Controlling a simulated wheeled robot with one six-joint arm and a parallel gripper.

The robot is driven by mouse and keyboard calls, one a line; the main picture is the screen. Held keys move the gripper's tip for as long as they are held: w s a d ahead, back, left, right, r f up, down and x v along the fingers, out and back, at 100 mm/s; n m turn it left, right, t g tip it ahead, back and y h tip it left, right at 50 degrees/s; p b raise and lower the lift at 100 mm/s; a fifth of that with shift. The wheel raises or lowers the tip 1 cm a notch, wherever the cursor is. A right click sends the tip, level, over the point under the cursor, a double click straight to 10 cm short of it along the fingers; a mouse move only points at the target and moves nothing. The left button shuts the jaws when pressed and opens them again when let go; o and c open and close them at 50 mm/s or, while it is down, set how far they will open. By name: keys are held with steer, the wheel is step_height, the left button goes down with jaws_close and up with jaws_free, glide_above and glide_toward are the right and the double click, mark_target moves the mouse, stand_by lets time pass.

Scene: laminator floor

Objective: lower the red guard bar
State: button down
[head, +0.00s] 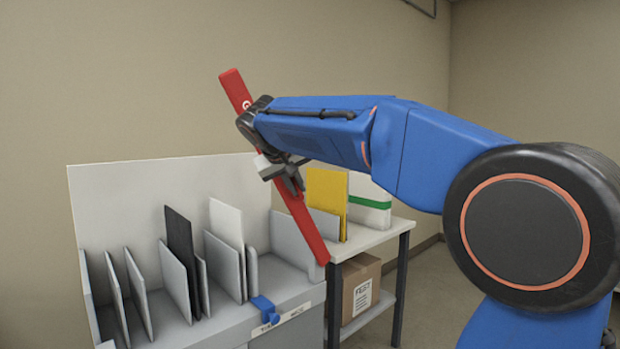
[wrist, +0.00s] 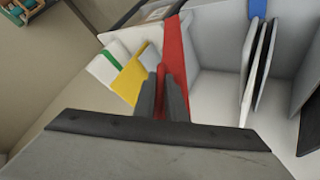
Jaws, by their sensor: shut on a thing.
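The red guard bar (head: 305,228) is a long flat bar, raised and tilted in the head view. Its upper end leans to the left and its lower end meets the right front corner of the grey sorter. My gripper (head: 291,184) is shut on the bar around the middle of its length. In the wrist view the bar (wrist: 174,58) runs away between the two fingers of my gripper (wrist: 163,98). My wrist covers part of the bar in the head view.
The grey sorter (head: 225,328) holds upright dividers, a black folder (head: 180,250) and a blue clip (head: 264,309). A side table (head: 372,239) bears a yellow folder (head: 326,190) and a white-green pack (head: 369,203). A cardboard box (head: 359,283) sits on its lower shelf.

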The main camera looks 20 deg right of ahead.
steer(key=s+a+f+n+t+h, duration=0.25)
steer(key=s+a+f+h, duration=0.2)
steer(key=a+f, duration=0.8)
steer(key=a+f+t+h, duration=0.1)
steer(key=f+t+h, duration=0.1)
steer(key=f, duration=0.6)
steer(key=s+a+f+n+t+h, duration=0.1)
steer(key=a+f+t+h, duration=0.1)
steer(key=f, duration=0.6)
steer(key=shift+s+f+h, duration=0.2)
steer(key=shift+f+h, duration=0.15)
steer(key=shift+f, duration=0.15)
steer(key=c, duration=1.8)
jaws_free()
steer(key=shift+f, duration=0.1)
steer(key=shift+a, duration=0.1)
